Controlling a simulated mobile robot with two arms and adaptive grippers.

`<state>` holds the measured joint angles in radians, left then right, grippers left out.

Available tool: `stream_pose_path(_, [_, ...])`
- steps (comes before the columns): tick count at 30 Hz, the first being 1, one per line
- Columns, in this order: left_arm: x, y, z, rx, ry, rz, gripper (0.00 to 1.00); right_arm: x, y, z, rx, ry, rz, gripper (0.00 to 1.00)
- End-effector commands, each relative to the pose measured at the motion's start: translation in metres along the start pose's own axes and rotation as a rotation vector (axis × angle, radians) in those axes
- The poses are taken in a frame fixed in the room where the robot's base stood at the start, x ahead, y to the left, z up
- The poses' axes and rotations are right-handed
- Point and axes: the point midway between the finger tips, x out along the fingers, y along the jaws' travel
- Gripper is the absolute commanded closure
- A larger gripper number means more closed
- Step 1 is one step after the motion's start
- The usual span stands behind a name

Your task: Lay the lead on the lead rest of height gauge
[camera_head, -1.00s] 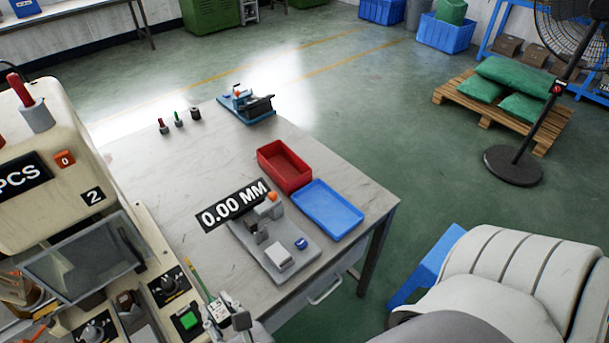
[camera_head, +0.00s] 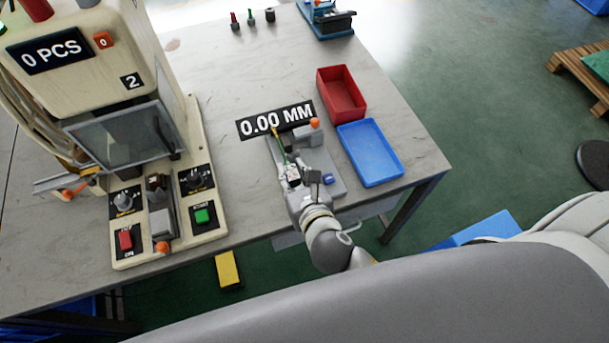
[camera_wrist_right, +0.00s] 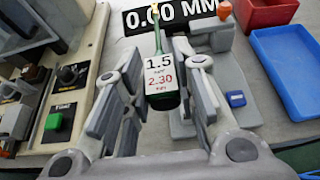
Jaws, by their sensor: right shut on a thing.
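The lead (camera_head: 281,148) is a thin green stick with a yellow end and a white tag reading 1.5 and 2.30; it also shows in the right wrist view (camera_wrist_right: 158,45). My right gripper (camera_head: 292,174) is shut on it near the tag, with the yellow end pointing away from me. The height gauge (camera_head: 325,168) is a grey base with an orange knob, a blue button and a display reading 0.00 MM. The lead is at the gauge's left side; whether it touches the gauge I cannot tell. The gripper hides part of the base. My left gripper is not in view.
A blue tray (camera_head: 372,178) and a red bin (camera_head: 340,94) stand right of the gauge. The cream machine (camera_head: 165,205), with green and red buttons, stands to the left. A blue fixture (camera_head: 328,20) is at the back.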

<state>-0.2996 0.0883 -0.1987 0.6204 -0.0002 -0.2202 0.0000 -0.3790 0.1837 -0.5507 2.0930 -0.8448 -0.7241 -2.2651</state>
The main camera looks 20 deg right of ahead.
Motion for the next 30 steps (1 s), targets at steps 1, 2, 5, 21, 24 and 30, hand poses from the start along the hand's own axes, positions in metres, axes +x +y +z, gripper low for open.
stream_pose_path(1, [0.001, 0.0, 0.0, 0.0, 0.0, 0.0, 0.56, 0.01, -0.007, -0.01, -0.003, 0.003, -0.002, 0.97])
stream_pose_path(2, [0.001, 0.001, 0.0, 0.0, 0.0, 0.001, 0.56, 0.015, -0.01, -0.015, -0.002, 0.003, -0.001, 0.97])
stream_pose_path(5, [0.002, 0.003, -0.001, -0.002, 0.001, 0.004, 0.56, 0.029, -0.019, -0.025, 0.0, 0.002, -0.001, 0.97])
stream_pose_path(21, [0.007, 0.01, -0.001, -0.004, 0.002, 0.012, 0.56, 0.061, -0.034, -0.069, 0.002, 0.003, 0.001, 0.97])
stream_pose_path(24, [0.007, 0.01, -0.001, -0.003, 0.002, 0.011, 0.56, 0.061, -0.034, -0.071, 0.001, 0.002, 0.003, 0.97])
stream_pose_path(30, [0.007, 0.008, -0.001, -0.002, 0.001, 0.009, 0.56, 0.061, -0.034, -0.071, 0.0, 0.001, 0.003, 0.97])
